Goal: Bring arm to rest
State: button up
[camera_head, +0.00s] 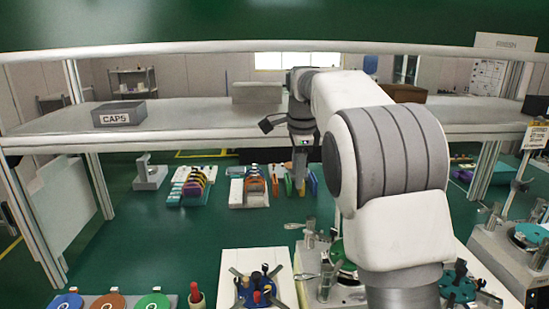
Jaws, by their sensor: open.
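My arm stands in the right half of the head camera view, raised and bent. It reaches forward from the lower right, and its forearm points away toward the shelf. My gripper (300,184) hangs at the end, pointing down over the green worktop. It is small in the picture and its fingers are hard to make out. Nothing can be seen held in it.
A long shelf (190,115) crosses behind the worktop, with a grey CAPS box (119,114) on it. Another disc rack (192,186) stands left. Lapping machines (515,250) stand at right. A white tray with a fixture (258,288) and coloured discs (109,306) lie in front. Green surface at left is clear.

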jog(key=s+d+r+n+t, duration=0.15)
jog(key=s+n, duration=0.25)
jog(key=s, duration=0.5)
jog(key=s+d+r+n, duration=0.1)
jog(key=s+r+n, duration=0.3)
jog(key=s, duration=0.5)
jog(key=s+f+n+t, duration=0.1)
jog(key=s+f+n, duration=0.3)
jog(key=s, duration=0.4)
jog(key=s+f+n, duration=0.5)
jog(key=s+f, duration=0.1)
jog(key=s, duration=0.3)
jog(key=shift+s+n+t, duration=0.2)
jog(key=shift+n+t, duration=0.1)
jog(key=shift+t, duration=0.05)
